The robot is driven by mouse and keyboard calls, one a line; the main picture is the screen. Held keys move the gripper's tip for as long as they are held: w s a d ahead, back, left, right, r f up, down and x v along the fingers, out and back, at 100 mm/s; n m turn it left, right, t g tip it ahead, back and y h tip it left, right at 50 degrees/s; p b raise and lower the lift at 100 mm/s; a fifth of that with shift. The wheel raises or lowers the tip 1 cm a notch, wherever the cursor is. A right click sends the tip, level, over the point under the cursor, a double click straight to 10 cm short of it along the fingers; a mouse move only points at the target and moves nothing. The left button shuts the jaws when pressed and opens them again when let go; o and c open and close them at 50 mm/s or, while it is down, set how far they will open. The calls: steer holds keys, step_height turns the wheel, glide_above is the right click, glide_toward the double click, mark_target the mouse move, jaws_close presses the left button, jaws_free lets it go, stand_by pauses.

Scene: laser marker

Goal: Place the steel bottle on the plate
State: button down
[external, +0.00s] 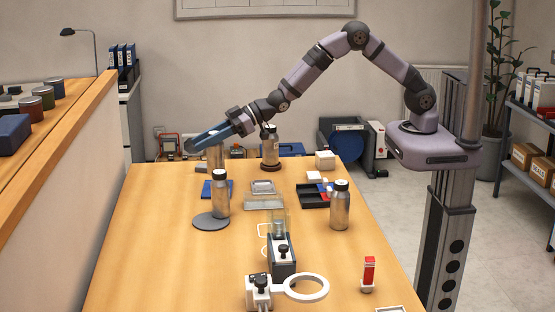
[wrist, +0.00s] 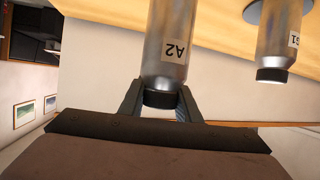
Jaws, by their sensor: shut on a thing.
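My gripper (external: 212,141) is shut on a steel bottle labelled A2 (wrist: 170,45), gripping it at its black cap in the wrist view. In the external view this bottle (external: 215,158) hangs upright under the fingers at the back left of the table, near a blue item. Its cap is hidden by the fingers there. That bottle also shows, labelled, in the wrist view (wrist: 279,38).
Another steel bottle (external: 270,149) stands on a dark brown disc at the back. One more (external: 340,208) stands at the right. A black tray (external: 314,197), a clear-fronted fixture (external: 281,257) and a white ring holder (external: 303,288) fill the middle and front. The front left is clear.

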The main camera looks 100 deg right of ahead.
steer(key=shift+f+p, duration=0.5)
steer(key=shift+f, duration=1.65)
steer(key=shift+f, duration=0.1)
steer(key=shift+f, duration=0.15)
steer(key=c, duration=1.3)
jaws_free()
steer(key=b+v, duration=0.3)
steer(key=v, duration=0.9)
steer(key=shift+s, duration=0.1)
